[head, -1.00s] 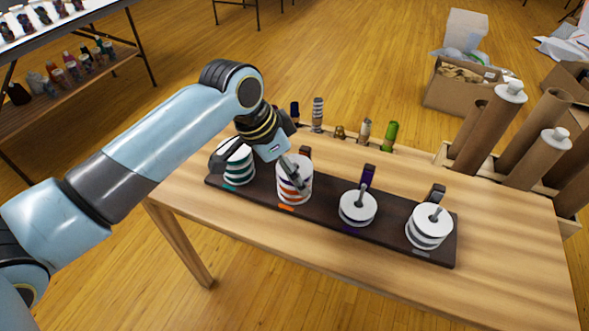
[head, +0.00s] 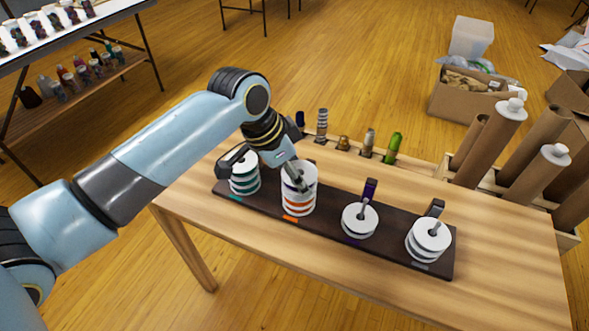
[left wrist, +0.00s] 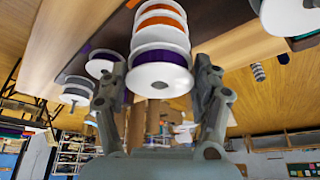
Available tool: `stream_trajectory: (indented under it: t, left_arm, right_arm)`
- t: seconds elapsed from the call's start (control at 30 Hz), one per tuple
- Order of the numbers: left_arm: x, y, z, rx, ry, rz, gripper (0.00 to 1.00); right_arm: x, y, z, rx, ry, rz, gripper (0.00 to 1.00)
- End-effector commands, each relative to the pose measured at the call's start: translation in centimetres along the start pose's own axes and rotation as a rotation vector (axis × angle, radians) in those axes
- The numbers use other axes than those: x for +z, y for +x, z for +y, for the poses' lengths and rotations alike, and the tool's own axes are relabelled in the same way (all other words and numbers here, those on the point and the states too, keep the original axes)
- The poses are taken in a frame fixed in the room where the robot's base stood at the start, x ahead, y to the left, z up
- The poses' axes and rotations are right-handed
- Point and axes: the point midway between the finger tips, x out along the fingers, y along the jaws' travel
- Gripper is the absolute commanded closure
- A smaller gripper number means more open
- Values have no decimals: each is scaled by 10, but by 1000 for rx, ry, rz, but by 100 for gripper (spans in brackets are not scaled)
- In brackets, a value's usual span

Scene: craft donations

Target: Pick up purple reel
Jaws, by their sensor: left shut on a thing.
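The purple reel (left wrist: 160,49), with white flanges, is the end reel of the stack at the orange-marked post in the left wrist view. Orange reels (left wrist: 160,20) lie beyond it. My left gripper (left wrist: 158,88) is shut on the purple reel, one finger on each side. In the head view my left gripper (head: 297,180) is at the top of that stack, and the orange reels (head: 299,208) show below. I cannot tell whether the purple reel is clear of the reel under it. My right gripper is not in view.
The dark board (head: 330,230) also holds a teal reel stack (head: 244,184) on the left, a short stack (head: 360,221) at the purple mark and a grey-marked stack (head: 428,243) on the right. Bottles stand behind. Cardboard tubes (head: 490,135) stand at the right.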

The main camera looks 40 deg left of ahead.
Motion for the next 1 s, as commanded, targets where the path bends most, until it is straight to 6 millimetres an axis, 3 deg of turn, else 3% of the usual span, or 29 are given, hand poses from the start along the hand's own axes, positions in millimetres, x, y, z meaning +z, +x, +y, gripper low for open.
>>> stream_trajectory:
  t: [0.03, 0.13, 0.6, 0.8, 1.0]
  left_arm:
    - [-6, -13, 0, 0, 0, 1, 58]
    - [-11, -25, 0, 0, 0, 0, 58]
    - [-48, -67, 91, 4, -2, 1, 58]
    - [-54, -73, 109, 1, -1, 1, 58]
    - [-55, -73, 115, 0, 0, 0, 58]
  right_arm:
    - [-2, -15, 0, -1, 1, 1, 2]
    - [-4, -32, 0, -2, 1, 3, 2]
    - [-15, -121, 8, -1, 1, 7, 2]
    - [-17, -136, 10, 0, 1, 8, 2]
    - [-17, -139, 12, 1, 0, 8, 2]
